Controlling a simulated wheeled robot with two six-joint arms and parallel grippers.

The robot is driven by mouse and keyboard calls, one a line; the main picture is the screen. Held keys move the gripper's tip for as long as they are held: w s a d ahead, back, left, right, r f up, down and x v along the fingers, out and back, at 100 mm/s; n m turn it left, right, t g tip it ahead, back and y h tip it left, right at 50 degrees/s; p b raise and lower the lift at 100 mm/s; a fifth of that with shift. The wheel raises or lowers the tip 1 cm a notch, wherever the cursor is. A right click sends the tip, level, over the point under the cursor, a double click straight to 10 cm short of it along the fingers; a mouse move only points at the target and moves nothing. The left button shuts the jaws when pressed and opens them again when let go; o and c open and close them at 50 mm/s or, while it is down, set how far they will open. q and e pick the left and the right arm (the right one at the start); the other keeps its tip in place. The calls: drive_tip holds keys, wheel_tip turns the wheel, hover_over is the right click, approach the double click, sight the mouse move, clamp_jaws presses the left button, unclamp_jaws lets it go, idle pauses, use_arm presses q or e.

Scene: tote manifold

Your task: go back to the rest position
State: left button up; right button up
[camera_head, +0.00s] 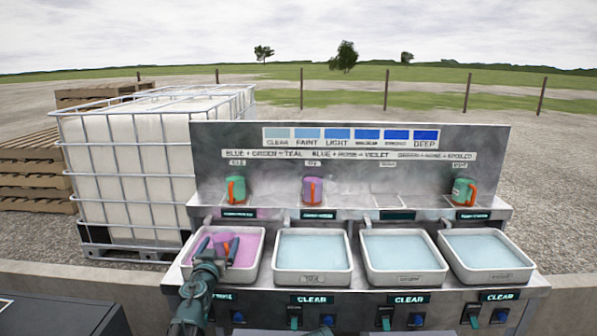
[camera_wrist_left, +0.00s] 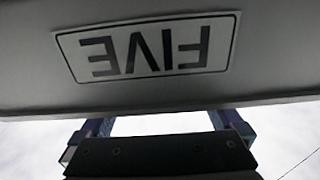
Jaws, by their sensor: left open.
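My left gripper (camera_head: 217,250) is open over the leftmost tub (camera_head: 256,262), which holds pink liquid. A pale panel (camera_wrist_left: 30,60) with an upside-down FIVE label (camera_wrist_left: 150,48) fills the top of that view. My right gripper is not in view.
Three tubs of pale blue liquid (camera_head: 312,252) stand to the right. A green mug (camera_head: 235,188), a purple mug (camera_head: 312,191) and another green mug (camera_head: 460,191) stand on the back shelf (camera_head: 350,214). A caged white tank (camera_head: 140,155) stands at left. Levers (camera_head: 385,320) line the front.

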use_arm(q)
drive_tip(key=w, duration=0.3)
drive_tip(key=shift+w+d+f, duration=0.1)
drive_tip(key=shift+f, duration=0.1)
wheel_tip(320, 180, up, 11)
drive_tip(key=p, duration=1)
drive_tip(key=s+d+r+n+y+p, duration=0.1)
drive_tip(key=s+r+y+p, duration=0.1)
drive_tip(key=s, duration=0.4)
drive_tip(key=s+d+r+n+y+p, duration=0.1)
drive_tip(key=s+d+r+y+p, duration=0.1)
drive_tip(key=s+r+p, duration=0.2)
drive_tip(key=shift+s+n+p, duration=0.3)
drive_tip(key=shift+s+n, duration=0.1)
drive_tip(key=shift+s, duration=0.85)
drive_tip(key=shift+d, duration=0.1)
